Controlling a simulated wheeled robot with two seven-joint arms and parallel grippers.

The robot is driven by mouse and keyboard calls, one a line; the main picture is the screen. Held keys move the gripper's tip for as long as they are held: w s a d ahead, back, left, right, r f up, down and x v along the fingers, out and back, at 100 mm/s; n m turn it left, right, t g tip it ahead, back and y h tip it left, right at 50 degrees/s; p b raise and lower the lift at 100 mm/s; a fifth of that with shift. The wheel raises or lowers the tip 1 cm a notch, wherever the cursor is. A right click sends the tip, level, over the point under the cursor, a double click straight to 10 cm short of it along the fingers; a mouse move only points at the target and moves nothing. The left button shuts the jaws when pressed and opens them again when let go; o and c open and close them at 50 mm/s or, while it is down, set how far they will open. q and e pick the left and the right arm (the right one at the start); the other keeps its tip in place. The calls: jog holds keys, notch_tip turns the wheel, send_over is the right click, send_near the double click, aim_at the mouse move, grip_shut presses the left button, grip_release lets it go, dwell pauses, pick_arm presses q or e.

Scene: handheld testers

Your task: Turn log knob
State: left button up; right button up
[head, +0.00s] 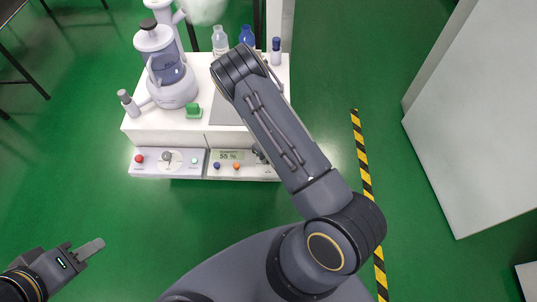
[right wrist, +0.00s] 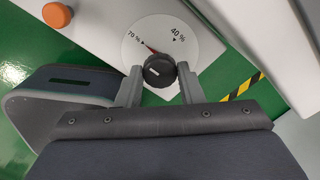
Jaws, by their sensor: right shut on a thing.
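The black knob (right wrist: 159,70) sits on a white round dial (right wrist: 136,40) in the right wrist view. The dial carries marks of 70 % and 40 %, and a red pointer shows at the knob's upper left, near the 70 % mark. My right gripper (right wrist: 159,84) has one finger on each side of the knob and is shut on it. In the head view my right arm largely hides this knob. The panel's display (head: 228,155) there reads 55 %. My left gripper (head: 84,250) hangs at the lower left, away from the bench, its jaw gap unclear.
An orange button (head: 237,166) and a blue button (head: 217,165) sit below the display. The left panel has a red button (head: 139,158) and a grey knob (head: 167,156).

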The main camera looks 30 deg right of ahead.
jog(key=o, duration=1)
notch_tip(320, 180, up, 8)
jog(key=shift+f+p, duration=0.1)
jog(key=shift+p, duration=0.75)
